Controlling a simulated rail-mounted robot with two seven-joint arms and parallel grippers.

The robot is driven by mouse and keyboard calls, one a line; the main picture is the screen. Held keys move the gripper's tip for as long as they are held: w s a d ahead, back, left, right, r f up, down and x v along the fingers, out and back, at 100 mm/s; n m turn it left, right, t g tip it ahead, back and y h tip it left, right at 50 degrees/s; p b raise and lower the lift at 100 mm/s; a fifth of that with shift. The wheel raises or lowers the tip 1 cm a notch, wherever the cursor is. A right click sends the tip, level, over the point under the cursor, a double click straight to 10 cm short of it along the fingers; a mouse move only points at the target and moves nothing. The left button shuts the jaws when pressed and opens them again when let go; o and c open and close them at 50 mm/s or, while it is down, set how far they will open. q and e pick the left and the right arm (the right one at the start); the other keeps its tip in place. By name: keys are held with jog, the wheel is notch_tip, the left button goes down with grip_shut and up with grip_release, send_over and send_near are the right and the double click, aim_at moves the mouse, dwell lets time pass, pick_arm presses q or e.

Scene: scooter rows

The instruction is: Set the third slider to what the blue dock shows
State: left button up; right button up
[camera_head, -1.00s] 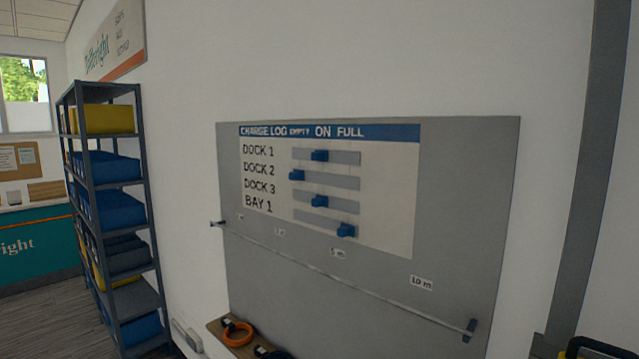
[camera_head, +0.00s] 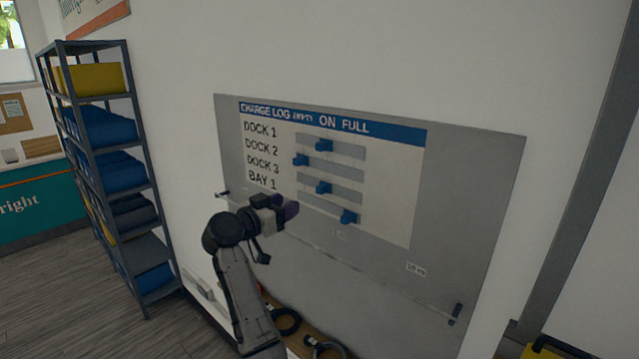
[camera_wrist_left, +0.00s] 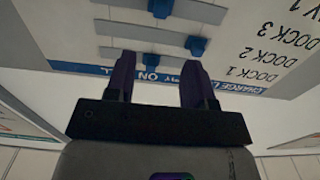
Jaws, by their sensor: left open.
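The charge log panel (camera_head: 405,200) is on the wall board, with slider rows labelled DOCK 1, DOCK 2, DOCK 3 and BAY 1. The third slider's blue knob (camera_head: 323,187) stands around the left-middle of its track. My left gripper (camera_head: 287,208) is in front of the panel, below and left of that knob, apart from the knobs as far as I can tell. In the left wrist view, its purple fingers (camera_wrist_left: 155,80) are spread with nothing held between them. The blue dock is not in view. My right gripper is not in view.
The other knobs are DOCK 1 (camera_head: 324,145), DOCK 2 (camera_head: 300,160) and BAY 1 (camera_head: 349,216). A grey shelf rack (camera_head: 95,150) with blue and yellow bins stands left. Coiled cables (camera_head: 284,322) lie below the board. The floor at left is clear.

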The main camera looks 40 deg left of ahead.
aim_at(318, 188)
pick_arm(q)
jog(key=w+p, duration=0.1)
jog(key=w, duration=0.2)
jog(key=w+p, duration=0.1)
jog(key=w, duration=0.3)
jog(key=w+p, duration=0.1)
jog(key=w, duration=0.3)
jog(key=shift+w+d+r, duration=0.15)
jog(key=shift+w+d, duration=0.1)
jog(key=shift+d, duration=0.05)
jog(key=shift+w+p, duration=0.3)
jog(key=shift+w, duration=0.5)
grip_shut()
